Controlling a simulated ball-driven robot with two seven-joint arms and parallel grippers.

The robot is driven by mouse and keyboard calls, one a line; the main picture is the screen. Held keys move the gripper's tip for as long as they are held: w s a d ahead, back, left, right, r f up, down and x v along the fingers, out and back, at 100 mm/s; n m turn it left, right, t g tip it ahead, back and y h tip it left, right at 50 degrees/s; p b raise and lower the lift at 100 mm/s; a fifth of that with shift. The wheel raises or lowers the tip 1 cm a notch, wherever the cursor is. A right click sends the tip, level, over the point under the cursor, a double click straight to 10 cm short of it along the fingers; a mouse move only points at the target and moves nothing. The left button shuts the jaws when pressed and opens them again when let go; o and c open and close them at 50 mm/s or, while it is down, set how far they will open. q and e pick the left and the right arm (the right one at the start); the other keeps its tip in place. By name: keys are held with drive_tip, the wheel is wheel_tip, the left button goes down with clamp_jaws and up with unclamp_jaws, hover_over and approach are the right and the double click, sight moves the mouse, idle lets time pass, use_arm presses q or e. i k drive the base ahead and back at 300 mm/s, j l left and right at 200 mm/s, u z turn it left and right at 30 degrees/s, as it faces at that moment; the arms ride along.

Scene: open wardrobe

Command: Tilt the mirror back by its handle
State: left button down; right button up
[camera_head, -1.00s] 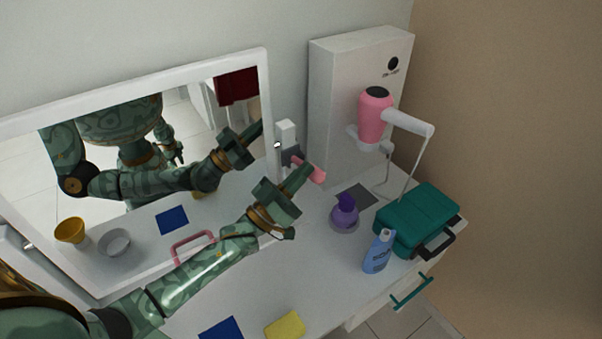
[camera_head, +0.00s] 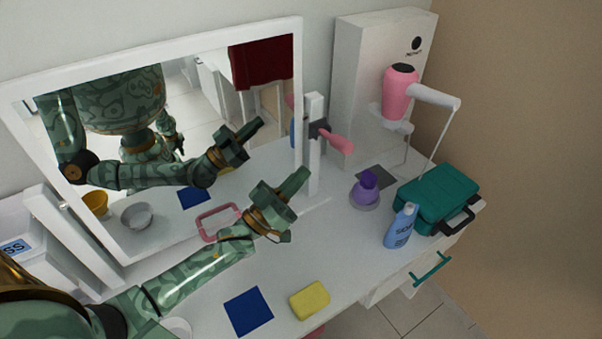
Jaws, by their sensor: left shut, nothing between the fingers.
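The mirror (camera_head: 298,95) has a white frame and stands at the back left between white posts. Its glass reflects my body and arm. A pink loop handle (camera_head: 219,207) shows at its lower edge, partly hidden behind my left wrist. My left gripper (camera_head: 298,180) is shut and empty, its fingers pointing up and right, past the handle's right side. The wrist overlaps the handle in this view; I cannot tell whether they touch. My right gripper is not directly in view.
A pink hairdryer (camera_head: 400,92) hangs at the right by a white cabinet (camera_head: 370,65).

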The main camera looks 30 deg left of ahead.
sight(156, 147)
drive_tip(key=k+l, duration=0.3)
drive_tip(key=k, duration=0.15)
drive_tip(key=k+l, duration=0.35)
drive_tip(key=k, duration=0.1)
